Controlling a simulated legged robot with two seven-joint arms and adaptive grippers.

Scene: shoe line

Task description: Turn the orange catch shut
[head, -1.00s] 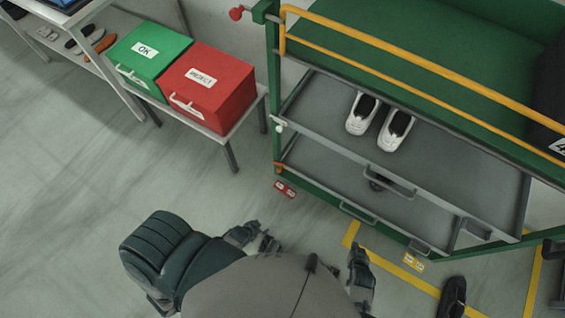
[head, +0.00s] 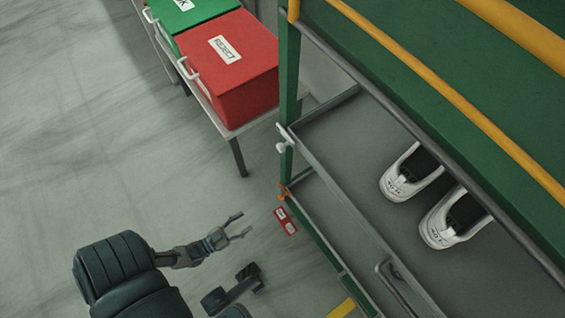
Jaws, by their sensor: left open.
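The orange catch (head: 283,192) is small and sits on the green corner post of the cart, at the lower drawer's left front end. My left gripper (head: 240,226) is open and empty, a little below and left of the catch, apart from it. A white catch (head: 283,141) sits higher on the same post, by the upper drawer. The exact turn of the orange catch is too small to tell. My right gripper cannot be made out with certainty; a dark part of my own shows low in the middle.
The green cart (head: 290,90) fills the right side. Its upper drawer (head: 340,180) stands out and holds a pair of white shoes (head: 450,215). A red reject box (head: 235,75) and a green box (head: 185,12) stand on a table. A red tag (head: 286,221) lies below the catch.

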